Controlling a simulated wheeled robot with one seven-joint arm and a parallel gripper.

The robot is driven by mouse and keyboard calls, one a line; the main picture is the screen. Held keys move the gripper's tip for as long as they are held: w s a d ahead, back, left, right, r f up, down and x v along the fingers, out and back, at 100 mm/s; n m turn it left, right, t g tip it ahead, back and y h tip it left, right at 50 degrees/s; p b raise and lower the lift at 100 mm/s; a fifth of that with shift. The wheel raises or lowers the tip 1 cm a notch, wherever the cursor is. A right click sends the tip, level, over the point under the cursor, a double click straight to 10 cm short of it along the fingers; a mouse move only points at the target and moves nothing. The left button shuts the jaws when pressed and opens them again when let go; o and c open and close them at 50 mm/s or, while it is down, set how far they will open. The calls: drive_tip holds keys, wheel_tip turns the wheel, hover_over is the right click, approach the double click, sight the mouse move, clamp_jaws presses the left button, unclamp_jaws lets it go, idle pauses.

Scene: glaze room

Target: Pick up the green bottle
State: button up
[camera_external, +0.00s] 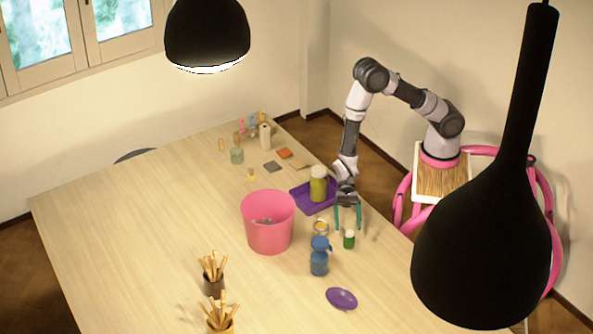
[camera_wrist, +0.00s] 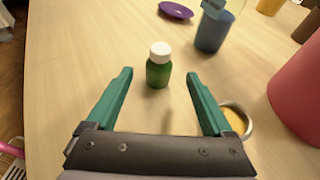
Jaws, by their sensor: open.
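The small green bottle (camera_external: 349,241) with a white cap stands upright on the table near its right edge. In the wrist view the green bottle (camera_wrist: 159,68) stands just beyond the fingertips, roughly midway between them. My gripper (camera_external: 348,226) is open and empty, pointing down just above and behind the bottle in the external view. Its two teal fingers also show in the wrist view (camera_wrist: 160,76), spread wide on either side.
A blue container (camera_external: 319,262) and a purple dish (camera_external: 341,298) stand close to the bottle. A small bowl with yellow contents (camera_wrist: 236,119) is by the right finger. A pink bucket (camera_external: 268,230) and a purple tray (camera_external: 299,199) with a yellow-green jar (camera_external: 318,187) are nearby.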

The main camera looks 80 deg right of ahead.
sight(349, 237)
drive_tip(key=shift+x, duration=3.1)
clamp_jaws()
drive_tip(key=shift+r, duration=0.2)
